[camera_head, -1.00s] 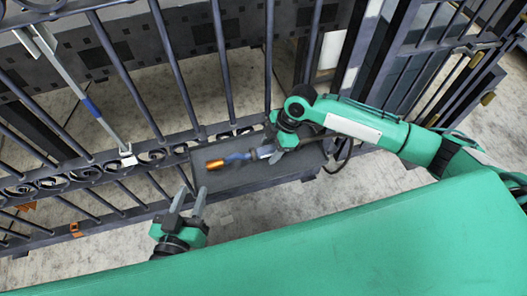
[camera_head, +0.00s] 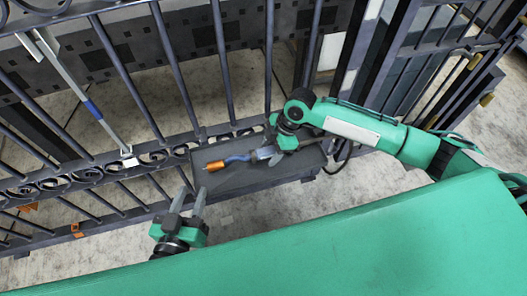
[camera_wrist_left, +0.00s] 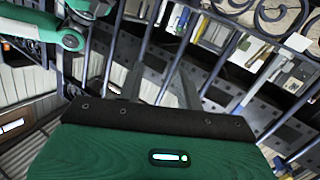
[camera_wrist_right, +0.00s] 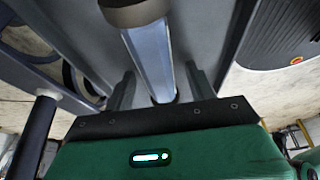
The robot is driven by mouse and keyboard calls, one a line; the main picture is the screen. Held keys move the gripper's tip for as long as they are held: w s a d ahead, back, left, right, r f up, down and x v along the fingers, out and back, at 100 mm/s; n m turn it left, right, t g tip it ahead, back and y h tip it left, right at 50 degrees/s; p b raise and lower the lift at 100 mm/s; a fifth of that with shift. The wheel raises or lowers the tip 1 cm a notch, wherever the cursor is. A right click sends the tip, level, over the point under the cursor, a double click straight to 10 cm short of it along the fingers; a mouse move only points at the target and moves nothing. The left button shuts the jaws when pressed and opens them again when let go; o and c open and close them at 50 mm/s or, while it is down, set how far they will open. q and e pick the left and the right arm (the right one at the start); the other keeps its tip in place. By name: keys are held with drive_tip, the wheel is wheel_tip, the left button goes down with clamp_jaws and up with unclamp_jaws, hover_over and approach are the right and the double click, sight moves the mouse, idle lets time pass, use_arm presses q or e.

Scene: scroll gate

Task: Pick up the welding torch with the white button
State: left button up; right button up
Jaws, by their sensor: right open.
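A torch with a blue handle (camera_head: 238,158) and an orange nozzle lies on a dark grey shelf (camera_head: 240,180) by the gate. Its nozzle end points left. My right gripper (camera_head: 266,153) is open at the torch's right end. In the right wrist view, a grey-blue shaft with a dark collar, apparently the torch (camera_wrist_right: 150,60), lies between the parted fingers, with gaps at the sides. No white button can be made out. My left gripper (camera_head: 191,193) is open and empty in front of the shelf's left end, fingers pointing up in the picture.
A dark barred gate (camera_head: 170,70) with scrollwork stands behind and left of the shelf. A grey rod with a blue band (camera_head: 92,107) leans across the gate at the left. Bare floor (camera_head: 265,212) shows in front of the shelf.

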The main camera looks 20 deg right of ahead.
sight(265, 150)
drive_tip(key=c, duration=1.2)
use_arm(q)
drive_tip(key=shift+f, duration=0.1)
